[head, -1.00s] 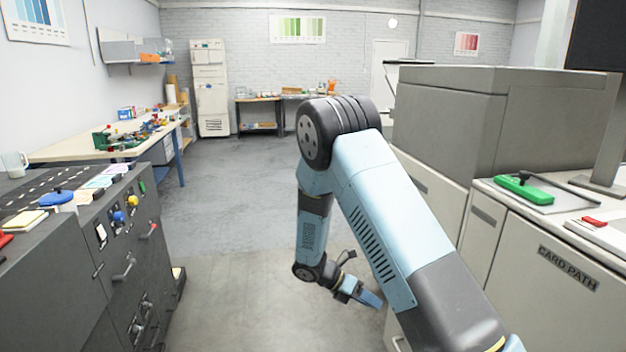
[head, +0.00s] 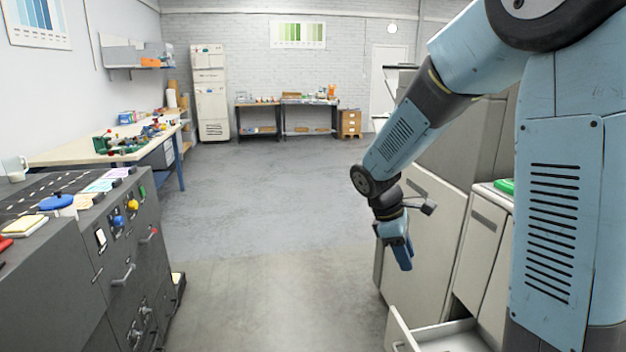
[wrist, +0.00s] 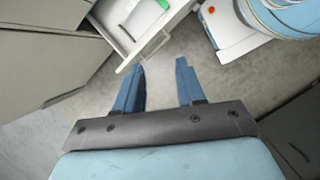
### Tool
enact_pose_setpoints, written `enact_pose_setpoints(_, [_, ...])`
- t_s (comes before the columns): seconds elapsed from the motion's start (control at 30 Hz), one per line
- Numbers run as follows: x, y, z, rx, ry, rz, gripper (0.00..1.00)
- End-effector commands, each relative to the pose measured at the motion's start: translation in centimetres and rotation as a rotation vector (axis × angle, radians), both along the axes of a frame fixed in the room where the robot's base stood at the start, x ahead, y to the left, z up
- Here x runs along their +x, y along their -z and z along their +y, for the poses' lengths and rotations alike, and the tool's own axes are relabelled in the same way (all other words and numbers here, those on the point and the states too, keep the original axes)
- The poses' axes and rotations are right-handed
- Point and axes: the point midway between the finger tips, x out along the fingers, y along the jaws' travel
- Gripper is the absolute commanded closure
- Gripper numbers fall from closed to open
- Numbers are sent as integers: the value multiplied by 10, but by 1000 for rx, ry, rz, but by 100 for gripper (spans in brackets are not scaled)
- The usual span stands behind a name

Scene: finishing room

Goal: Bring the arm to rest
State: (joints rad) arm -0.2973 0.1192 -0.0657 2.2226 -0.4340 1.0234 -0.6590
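My gripper (head: 403,254) hangs fingers down at the end of my blue arm, in front of the grey cabinets on the right. In the wrist view my gripper (wrist: 158,84) has its two blue fingers spread apart with bare floor between them, so it is open and empty. The fingertips are near an open drawer (wrist: 172,22) but appear apart from it. In the head view the fingers overlap each other.
The open drawer (head: 432,332) sticks out low at the right, with a green item (wrist: 151,44) in it. A dark cabinet (head: 60,290) stands at left, a workbench (head: 60,152) behind it. The floor (head: 260,205) between is clear.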

Motion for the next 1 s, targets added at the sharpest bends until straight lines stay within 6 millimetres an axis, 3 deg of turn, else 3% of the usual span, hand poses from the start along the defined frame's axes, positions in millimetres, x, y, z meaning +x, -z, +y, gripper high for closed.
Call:
enact_pose_setpoints(0.2, [-30,-41,-11,93,192,-150,61])
enact_pose_setpoints(0.5, [-74,-86,-21,224,452,-338,61])
enact_pose_setpoints(1.0, [-154,-138,-27,466,869,-622,61])
